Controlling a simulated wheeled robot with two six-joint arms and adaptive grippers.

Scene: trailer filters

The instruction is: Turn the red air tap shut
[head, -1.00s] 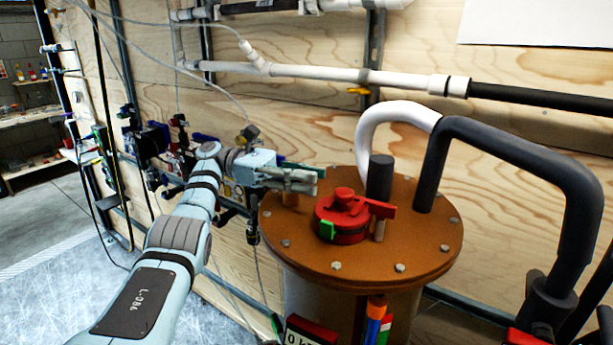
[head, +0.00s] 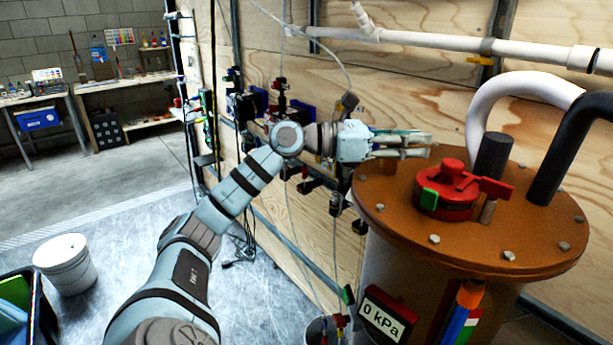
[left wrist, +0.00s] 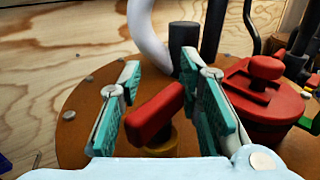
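The red air tap (left wrist: 155,113) shows in the left wrist view as a slanted red bar handle on a brass stem, on the orange-brown tank lid (left wrist: 85,105). My left gripper (left wrist: 170,72) is open, with one teal-padded finger on each side of the handle. I see gaps between the pads and the handle in that view. In the head view my left gripper (head: 428,146) reaches in low over the left part of the lid (head: 400,215), and its fingers hide the tap. My right gripper is not in view.
A round red fitting (head: 445,195) with a lever and green tab sits right of the gripper. A dark upright post (head: 492,155) and a white hose (head: 480,105) stand behind it. A gauge (head: 385,318) reads 0 kPa. A white bucket (head: 66,265) stands on the floor.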

